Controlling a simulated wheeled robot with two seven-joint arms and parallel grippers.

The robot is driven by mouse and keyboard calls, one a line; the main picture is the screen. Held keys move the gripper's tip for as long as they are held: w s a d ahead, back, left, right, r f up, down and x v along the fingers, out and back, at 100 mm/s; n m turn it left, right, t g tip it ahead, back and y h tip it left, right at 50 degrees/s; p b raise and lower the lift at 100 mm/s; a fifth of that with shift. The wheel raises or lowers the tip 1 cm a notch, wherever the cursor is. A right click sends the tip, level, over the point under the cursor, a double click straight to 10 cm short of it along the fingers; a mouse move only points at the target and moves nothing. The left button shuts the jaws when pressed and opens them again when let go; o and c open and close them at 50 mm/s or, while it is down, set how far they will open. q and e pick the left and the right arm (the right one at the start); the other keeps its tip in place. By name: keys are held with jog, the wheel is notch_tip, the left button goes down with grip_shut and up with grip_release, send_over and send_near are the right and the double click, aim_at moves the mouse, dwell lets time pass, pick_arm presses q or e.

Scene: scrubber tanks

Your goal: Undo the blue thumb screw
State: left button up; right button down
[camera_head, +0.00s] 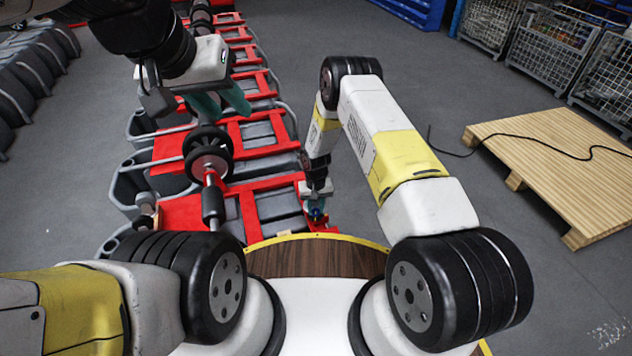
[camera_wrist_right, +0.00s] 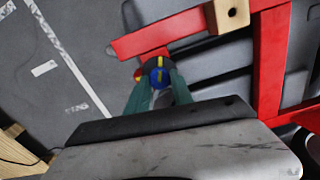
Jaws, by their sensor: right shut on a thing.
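The blue thumb screw (camera_wrist_right: 158,72) has a yellow stripe and sits by the end of a red frame bar (camera_wrist_right: 155,45) in the right wrist view. In the head view it is a small blue spot (camera_head: 317,214) at the near right of the red frame. My right gripper (camera_wrist_right: 157,84) has its teal fingers on both sides of the screw and is shut on it. The fingertips partly hide the screw's sides. My left gripper (camera_head: 220,104) is at the upper left of the head view, above the tanks, with its teal fingers apart and nothing visible between them.
A row of grey tanks (camera_head: 262,128) in red frames runs away from me. A wooden block (camera_wrist_right: 230,14) sits on the frame in the right wrist view. A wooden pallet (camera_head: 550,160) with a black cable lies on the right. Wire crates (camera_head: 553,42) stand behind it.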

aim_at(316, 210)
jog(key=shift+n, duration=2.2)
jog(key=c, duration=1.1)
grip_release()
jog(key=shift+r, duration=3.85)
